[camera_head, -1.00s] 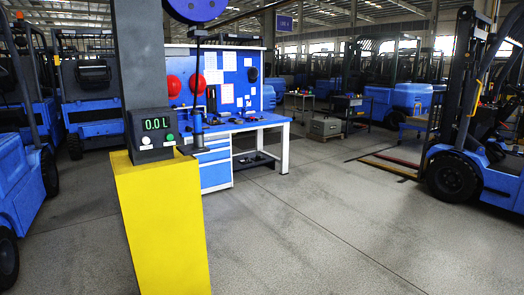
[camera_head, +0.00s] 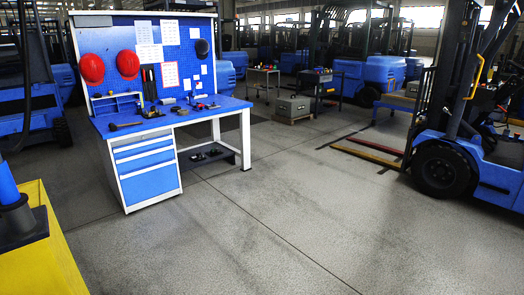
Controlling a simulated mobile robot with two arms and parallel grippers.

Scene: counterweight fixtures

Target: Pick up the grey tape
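The blue workbench (camera_head: 222,109) stands left of centre with several small tools and parts on its top. A small grey item (camera_head: 176,109) lies near the middle of the bench top; it is too small to tell whether it is the grey tape. Another small greyish item (camera_head: 167,101) lies just behind it. Neither of my grippers shows in the head view.
A forklift (camera_head: 450,160) with low forks is at right. A grey box (camera_head: 293,107) and carts stand behind. The floor (camera_head: 270,240) ahead is clear.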

